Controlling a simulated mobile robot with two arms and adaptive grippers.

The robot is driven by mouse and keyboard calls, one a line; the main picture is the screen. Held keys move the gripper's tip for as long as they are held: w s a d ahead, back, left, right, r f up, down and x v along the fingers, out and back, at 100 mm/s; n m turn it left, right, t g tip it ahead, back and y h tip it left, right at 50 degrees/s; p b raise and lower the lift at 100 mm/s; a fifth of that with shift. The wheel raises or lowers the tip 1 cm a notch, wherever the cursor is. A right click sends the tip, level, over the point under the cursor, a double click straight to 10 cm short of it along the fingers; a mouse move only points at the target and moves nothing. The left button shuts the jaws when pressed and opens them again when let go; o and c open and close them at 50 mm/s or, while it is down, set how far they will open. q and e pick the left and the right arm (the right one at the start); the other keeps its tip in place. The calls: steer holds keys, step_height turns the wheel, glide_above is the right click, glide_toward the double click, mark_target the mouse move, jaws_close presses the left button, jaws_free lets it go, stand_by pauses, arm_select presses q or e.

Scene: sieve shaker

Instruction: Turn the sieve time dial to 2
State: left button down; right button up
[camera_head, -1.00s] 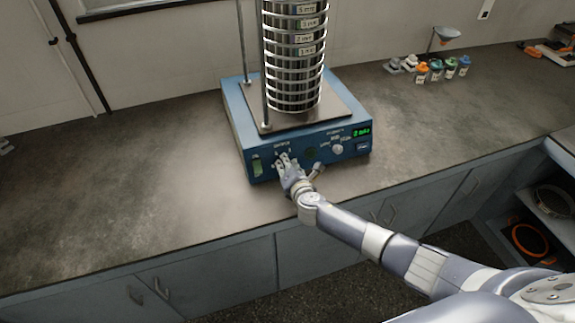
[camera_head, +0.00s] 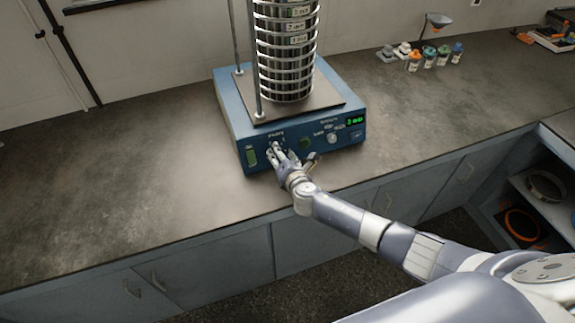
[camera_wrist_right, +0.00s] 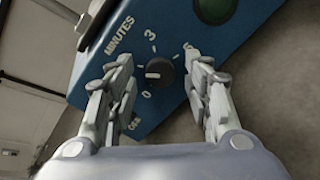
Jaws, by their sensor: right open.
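The sieve shaker (camera_head: 232,122) is a blue box with a sieve stack (camera_head: 287,55) on top. Its time dial (camera_wrist_right: 159,73) is a dark round knob in the right wrist view, beside the word MINUTES. The dial's white mark points left in that view, between the printed 0 and 3. My right gripper (camera_head: 277,152) is at the left part of the shaker's front panel and hides the dial in the head view. In the wrist view this gripper (camera_wrist_right: 160,68) is open, one finger on each side of the dial, with gaps visible. My left gripper is not seen.
A green button (camera_wrist_right: 214,8) is right of the dial. A green-lit display (camera_head: 355,121) and another knob (camera_head: 332,138) are farther right on the panel. Small bottles (camera_head: 429,56) and a funnel stand (camera_head: 437,20) stand at the back right. The counter (camera_head: 120,160) left is clear.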

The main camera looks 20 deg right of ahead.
steer(key=v, duration=1.1)
steer(key=shift+s, duration=0.25)
steer(key=shift+a, duration=0.1)
